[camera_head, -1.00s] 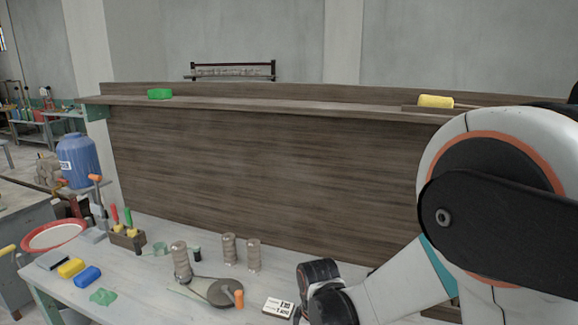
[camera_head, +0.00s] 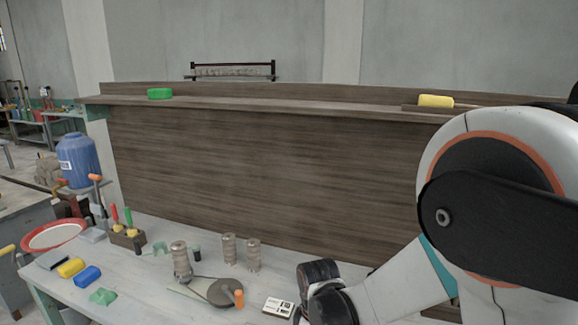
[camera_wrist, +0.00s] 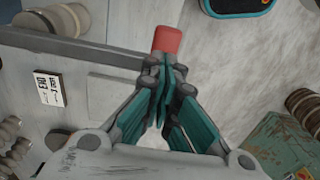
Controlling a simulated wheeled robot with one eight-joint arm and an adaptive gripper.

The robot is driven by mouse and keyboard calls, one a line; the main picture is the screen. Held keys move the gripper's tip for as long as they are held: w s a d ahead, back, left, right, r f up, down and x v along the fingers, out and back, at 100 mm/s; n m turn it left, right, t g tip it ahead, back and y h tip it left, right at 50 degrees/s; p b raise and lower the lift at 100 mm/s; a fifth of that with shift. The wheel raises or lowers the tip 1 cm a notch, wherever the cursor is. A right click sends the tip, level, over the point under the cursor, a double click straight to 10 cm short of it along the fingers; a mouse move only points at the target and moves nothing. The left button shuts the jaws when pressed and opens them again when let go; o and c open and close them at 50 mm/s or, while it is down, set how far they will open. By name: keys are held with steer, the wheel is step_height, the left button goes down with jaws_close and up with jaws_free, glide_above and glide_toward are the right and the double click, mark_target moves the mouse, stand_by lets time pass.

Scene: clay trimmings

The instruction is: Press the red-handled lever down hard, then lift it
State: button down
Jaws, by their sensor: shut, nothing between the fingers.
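The red handle (camera_wrist: 167,39) shows in the wrist view at top centre, just past my fingertips. I cannot tell whether they touch it. In the head view I cannot make out the red-handled lever; my arm covers the right part of the bench.
A white card (camera_head: 278,306) lies on the bench near a grey disc (camera_head: 226,292) with an orange knob. Ribbed cylinders (camera_head: 229,248) stand behind. A wooden back panel (camera_head: 250,180) rises behind the bench. Blue (camera_head: 87,276) and yellow blocks lie at left.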

steer(key=shift+r+p, duration=2.15)
steer(key=shift+r, duration=1.4)
steer(key=s+d+r+m+t+b, duration=0.2)
steer(key=s+d+m+t+b, duration=0.5)
steer(key=s+d+m+b, duration=0.6)
steer(key=d+m+b, duration=0.1)
steer(key=b, duration=0.2)
steer(key=shift+d, duration=0.15)
steer(key=shift+f, duration=0.1)
